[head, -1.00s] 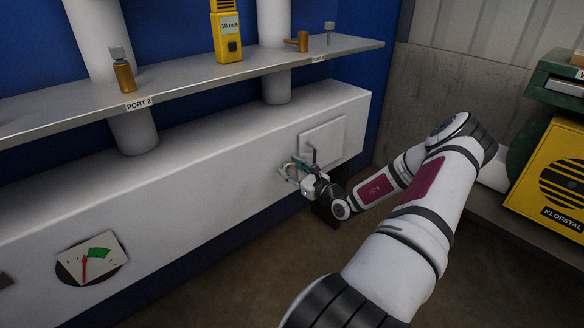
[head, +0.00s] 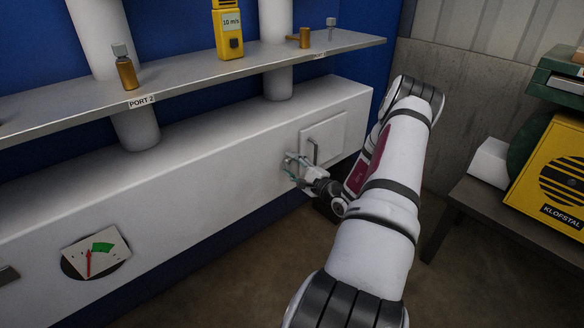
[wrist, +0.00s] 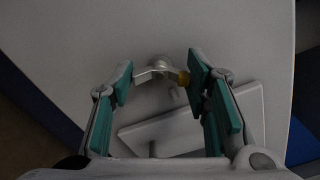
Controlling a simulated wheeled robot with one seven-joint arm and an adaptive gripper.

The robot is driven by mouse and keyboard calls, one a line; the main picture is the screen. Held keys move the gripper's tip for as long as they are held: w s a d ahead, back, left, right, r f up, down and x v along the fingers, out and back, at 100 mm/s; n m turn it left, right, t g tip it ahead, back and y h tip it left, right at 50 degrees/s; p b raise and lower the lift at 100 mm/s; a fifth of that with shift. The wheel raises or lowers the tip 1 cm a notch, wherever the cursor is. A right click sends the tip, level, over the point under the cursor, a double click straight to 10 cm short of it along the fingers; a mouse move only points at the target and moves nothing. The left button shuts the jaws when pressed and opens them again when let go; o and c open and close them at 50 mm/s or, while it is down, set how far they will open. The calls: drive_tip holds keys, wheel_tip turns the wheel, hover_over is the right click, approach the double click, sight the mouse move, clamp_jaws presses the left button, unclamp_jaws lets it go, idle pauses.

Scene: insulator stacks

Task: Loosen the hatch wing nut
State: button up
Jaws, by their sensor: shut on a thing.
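The hatch (head: 335,133) is a pale square panel with a bar handle on the front of the long white duct. My gripper (head: 290,165) is at the hatch's lower left edge. In the wrist view, the wing nut (wrist: 159,66) has a round hub and two wings, the right one with a yellowish tip. The hatch panel (wrist: 190,120) lies tilted below the nut in that view. In the head view the nut is hidden by the gripper.
A gauge (head: 95,252) is at lower left. A yellow KLOFSTAL box (head: 555,170) stands on a table at right.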

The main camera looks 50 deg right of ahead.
drive_tip(key=n+b, duration=0.3)
drive_tip(key=n, duration=0.2)
drive_tip(key=shift+f+n+b, duration=0.1)
drive_tip(key=shift+n+b, duration=0.2)
drive_tip(key=shift+n, duration=0.1)
idle(0.4)
drive_tip(key=o, duration=1.2)
drive_tip(key=shift+c, duration=0.2)
drive_tip(key=v, duration=1.2)
